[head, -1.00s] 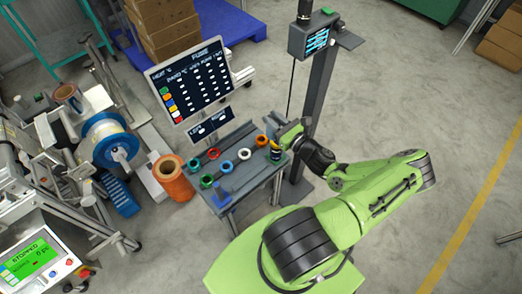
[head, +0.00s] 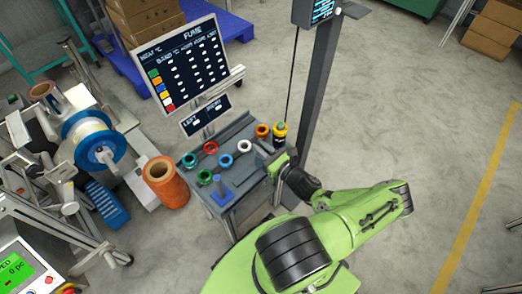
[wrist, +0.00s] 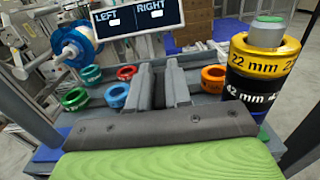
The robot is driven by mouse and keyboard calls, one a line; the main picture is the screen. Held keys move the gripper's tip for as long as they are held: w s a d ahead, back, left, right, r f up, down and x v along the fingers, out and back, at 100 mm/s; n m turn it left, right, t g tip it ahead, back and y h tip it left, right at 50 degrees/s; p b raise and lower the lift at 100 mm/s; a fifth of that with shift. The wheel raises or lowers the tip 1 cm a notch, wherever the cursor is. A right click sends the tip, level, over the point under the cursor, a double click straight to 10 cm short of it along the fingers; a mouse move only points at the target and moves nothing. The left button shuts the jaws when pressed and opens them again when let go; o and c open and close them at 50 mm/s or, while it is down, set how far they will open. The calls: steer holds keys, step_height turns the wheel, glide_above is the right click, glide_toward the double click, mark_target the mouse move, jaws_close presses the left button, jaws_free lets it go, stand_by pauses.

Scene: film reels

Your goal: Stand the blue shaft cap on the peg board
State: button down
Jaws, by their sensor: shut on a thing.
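The peg board (head: 234,188) is a grey tabletop with coloured rings on it. A blue ring (head: 225,160) lies near its middle, and it also shows in the wrist view (wrist: 117,95). I cannot tell which blue piece is the shaft cap. My gripper (head: 262,156) is low at the board's right side, close to the white ring (head: 244,146). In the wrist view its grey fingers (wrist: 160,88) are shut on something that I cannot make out.
A yellow and black stack (wrist: 258,80) marked 22 mm and 42 mm stands close to the right of my fingers. An orange ring (head: 262,130), a red ring (head: 210,147) and green rings (head: 204,176) share the board. A screen (head: 188,62) stands behind.

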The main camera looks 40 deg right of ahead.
steer(key=c, duration=0.9)
jaws_free()
steer(key=shift+s, duration=0.1)
steer(key=s+p, duration=0.2)
steer(key=s, duration=1)
steer(key=w+a+r+n+g+y, duration=0.25)
steer(key=a+r+n+g, duration=0.4)
steer(key=n, duration=0.55)
steer(key=w+a+r+n+g+y, duration=0.2)
steer(key=a+r+n+g+y, duration=0.15)
steer(key=r+n+g, duration=0.6)
steer(key=s+a+r+n+t+h, duration=0.1)
steer(key=s+a+r+n+h, duration=0.2)
steer(key=a+r+n, duration=0.3)
steer(key=s+a+r+n+t+h, duration=0.2)
steer(key=s+a+r+n, duration=0.3)
steer(key=r, duration=0.5)
steer(key=a+n+h, duration=0.1)
steer(key=a+n, duration=0.1)
steer(key=n, duration=0.1)
steer(key=shift+r, duration=0.4)
